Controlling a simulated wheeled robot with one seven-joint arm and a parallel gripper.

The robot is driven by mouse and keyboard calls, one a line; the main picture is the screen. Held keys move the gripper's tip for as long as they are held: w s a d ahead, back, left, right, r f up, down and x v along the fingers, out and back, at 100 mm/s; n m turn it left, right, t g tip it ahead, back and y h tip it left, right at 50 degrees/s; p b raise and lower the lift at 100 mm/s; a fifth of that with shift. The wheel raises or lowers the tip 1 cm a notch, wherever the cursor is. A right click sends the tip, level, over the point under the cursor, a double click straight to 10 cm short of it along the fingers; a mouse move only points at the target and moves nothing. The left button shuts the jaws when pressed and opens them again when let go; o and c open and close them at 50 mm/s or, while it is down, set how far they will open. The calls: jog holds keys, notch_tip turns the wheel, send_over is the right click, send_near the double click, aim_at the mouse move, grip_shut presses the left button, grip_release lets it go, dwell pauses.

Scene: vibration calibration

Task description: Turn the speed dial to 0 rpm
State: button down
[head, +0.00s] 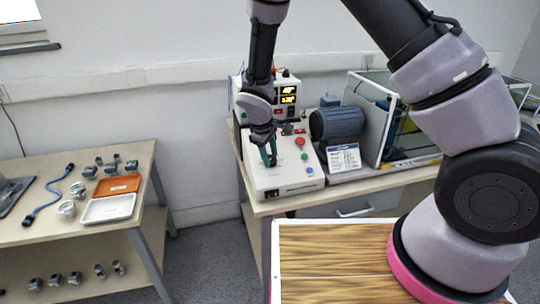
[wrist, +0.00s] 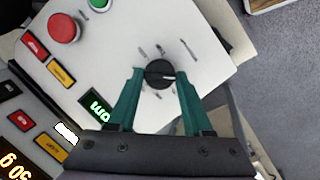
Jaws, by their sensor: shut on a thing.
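The speed dial (wrist: 160,74) is a round black knob with a pale pointer line, on the light top of the control box (head: 262,180). Faint scale marks surround it in the wrist view. My gripper (wrist: 158,82) has its two green fingers on either side of the dial and is shut on it. In the head view my gripper (head: 268,156) comes down onto the box from above, and the dial is hidden behind the fingers. A green-lit display (wrist: 96,106) sits beside the left finger; its reading is only partly visible.
A red button (head: 300,142), a green button (head: 304,156) and a blue button (head: 309,170) line the box's right side. A unit with lit displays (head: 288,95) stands behind. A motor (head: 340,124) is right of the box. A side table (head: 110,225) holds trays and small parts.

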jog(key=shift+c, duration=1.7)
grip_release()
jog(key=v, duration=1)
jog(key=shift+s+r, duration=0.15)
jog(key=shift+r, duration=0.25)
